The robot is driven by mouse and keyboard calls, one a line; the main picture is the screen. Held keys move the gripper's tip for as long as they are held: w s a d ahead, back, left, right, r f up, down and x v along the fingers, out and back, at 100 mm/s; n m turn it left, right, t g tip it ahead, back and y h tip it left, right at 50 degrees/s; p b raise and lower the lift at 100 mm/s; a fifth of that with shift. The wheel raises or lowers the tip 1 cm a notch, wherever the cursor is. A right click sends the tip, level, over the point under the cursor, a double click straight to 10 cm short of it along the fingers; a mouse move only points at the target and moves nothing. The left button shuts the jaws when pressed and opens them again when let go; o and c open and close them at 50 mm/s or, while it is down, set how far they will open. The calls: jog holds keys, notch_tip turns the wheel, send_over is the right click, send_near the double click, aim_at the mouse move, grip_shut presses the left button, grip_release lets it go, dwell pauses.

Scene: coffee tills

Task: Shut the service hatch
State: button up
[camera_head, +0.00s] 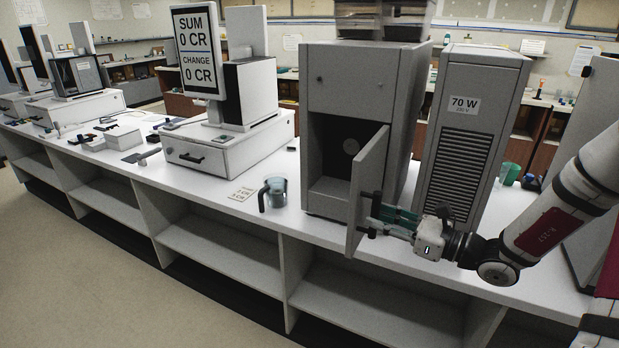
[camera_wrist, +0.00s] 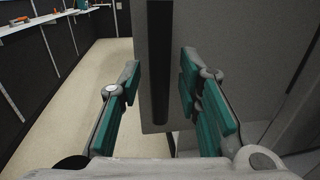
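The service hatch (camera_head: 370,165) is a grey hinged door on the front of the tall grey machine (camera_head: 362,95). It stands swung open towards the front, and the dark inside of the machine shows to its left. My gripper (camera_head: 374,214) is at the lower part of the hatch, to the right of the machine's opening. In the wrist view, its teal-padded fingers (camera_wrist: 160,98) are spread to either side of the hatch's dark vertical handle (camera_wrist: 160,65). Gaps show between the handle and both pads. The hatch panel (camera_wrist: 141,60) lies behind the handle.
A grey-blue mug (camera_head: 276,191) stands on the white counter (camera_head: 325,228) left of the machine. A vented grey cabinet (camera_head: 485,80) marked 70 W stands close on the right, beside my arm. A till (camera_head: 225,145) with a display is further left. A green cup (camera_head: 509,173) stands behind.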

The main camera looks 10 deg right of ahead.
aim_at(358, 212)
jog(key=shift+w+a, duration=0.2)
jog(key=shift+w, duration=0.05)
jog(key=shift+c, duration=1)
grip_shut()
jog(key=shift+a, duration=0.1)
jog(key=shift+s+a+b+x, duration=0.15)
jog(key=shift+b+x, duration=0.05)
jog(key=shift+x, duration=1.15)
jog(key=shift+s+a+b+x, duration=0.15)
jog(key=shift+x, duration=1.2)
jog(key=shift+r, duration=0.1)
jog(key=shift+b+x, duration=0.6)
jog(key=shift+x, duration=2.15)
jog(key=shift+w+d, duration=0.15)
jog(key=shift+w, duration=0.05)
